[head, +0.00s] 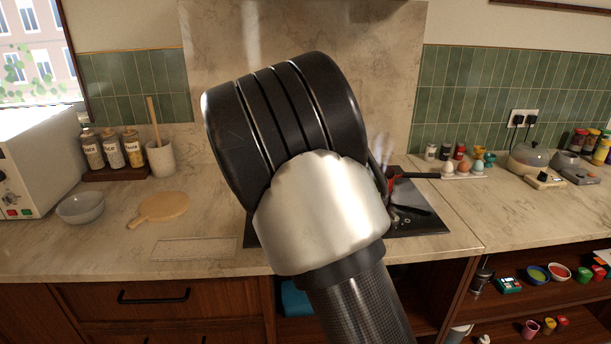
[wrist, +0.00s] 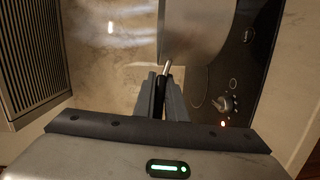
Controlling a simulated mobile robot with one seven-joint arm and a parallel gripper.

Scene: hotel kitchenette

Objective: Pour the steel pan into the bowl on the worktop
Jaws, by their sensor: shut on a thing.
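The grey bowl (head: 80,208) stands upright on the worktop at the left in the head view and looks empty. My gripper (wrist: 165,97) is shut on a thin dark handle with a bright metal end, seen between its fingers in the wrist view. A plain grey metal surface, which appears to be the steel pan (wrist: 197,30), lies just beyond that handle. The pan's contents do not show. In the head view my own arm hides the fingers and most of the pan. The bowl is well to the left of my arm.
A round wooden board (head: 165,207) lies right of the bowl. The black hob (head: 425,222) is partly hidden by my arm. A dark slatted panel (wrist: 32,55) shows in the wrist view.

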